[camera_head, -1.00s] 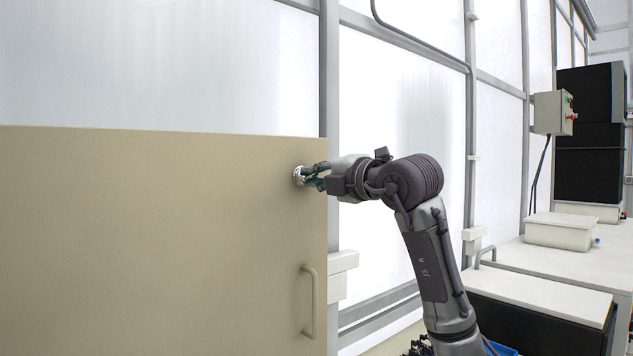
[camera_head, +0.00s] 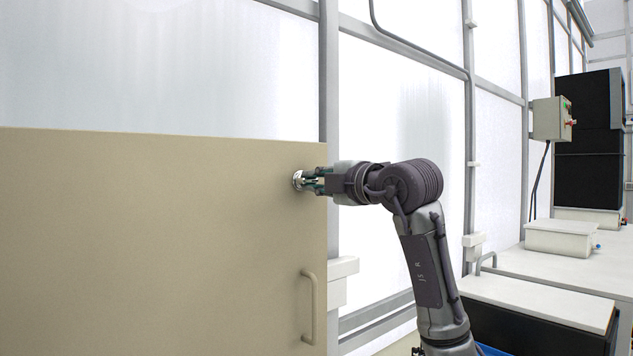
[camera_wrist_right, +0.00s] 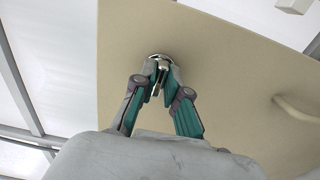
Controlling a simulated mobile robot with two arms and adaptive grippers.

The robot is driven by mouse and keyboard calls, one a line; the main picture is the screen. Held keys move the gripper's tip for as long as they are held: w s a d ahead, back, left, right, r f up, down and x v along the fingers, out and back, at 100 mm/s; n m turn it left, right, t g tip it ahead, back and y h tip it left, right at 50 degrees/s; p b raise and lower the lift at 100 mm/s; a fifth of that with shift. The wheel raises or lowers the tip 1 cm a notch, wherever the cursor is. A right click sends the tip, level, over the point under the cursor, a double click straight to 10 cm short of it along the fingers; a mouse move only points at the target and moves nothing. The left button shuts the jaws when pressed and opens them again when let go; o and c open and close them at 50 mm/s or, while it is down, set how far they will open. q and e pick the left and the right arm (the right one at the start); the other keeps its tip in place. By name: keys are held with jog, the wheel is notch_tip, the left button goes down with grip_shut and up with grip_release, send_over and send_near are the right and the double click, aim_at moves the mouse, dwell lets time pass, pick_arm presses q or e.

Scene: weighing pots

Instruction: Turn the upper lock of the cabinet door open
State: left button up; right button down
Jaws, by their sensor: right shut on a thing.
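The beige cabinet door (camera_head: 150,235) fills the left of the head view. Its upper lock (camera_head: 298,180), a round silver fitting, sits near the door's upper right corner. My right gripper (camera_head: 310,182) reaches it from the right and is shut on the lock's knob. In the right wrist view, the lock (camera_wrist_right: 158,57) shows at the top centre, with the fingertips (camera_wrist_right: 159,85) of my right gripper closed around its silver knob. The fingers partly hide the knob. My left gripper is not in view.
A beige door handle (camera_head: 313,306) is below the lock; it also shows in the right wrist view (camera_wrist_right: 296,108). A white-topped bench (camera_head: 545,300) with a white box (camera_head: 558,237) stands at the right. A grey control box (camera_head: 550,118) hangs behind.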

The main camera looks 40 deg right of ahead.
jog(key=c, duration=1.3)
grip_release()
jog(key=shift+r, duration=0.1)
jog(key=shift+o, duration=0.5)
jog(key=shift+w+a, duration=0.1)
jog(key=shift+w, duration=0.05)
jog(key=s+d, duration=0.1)
jog(key=s, duration=1.1)
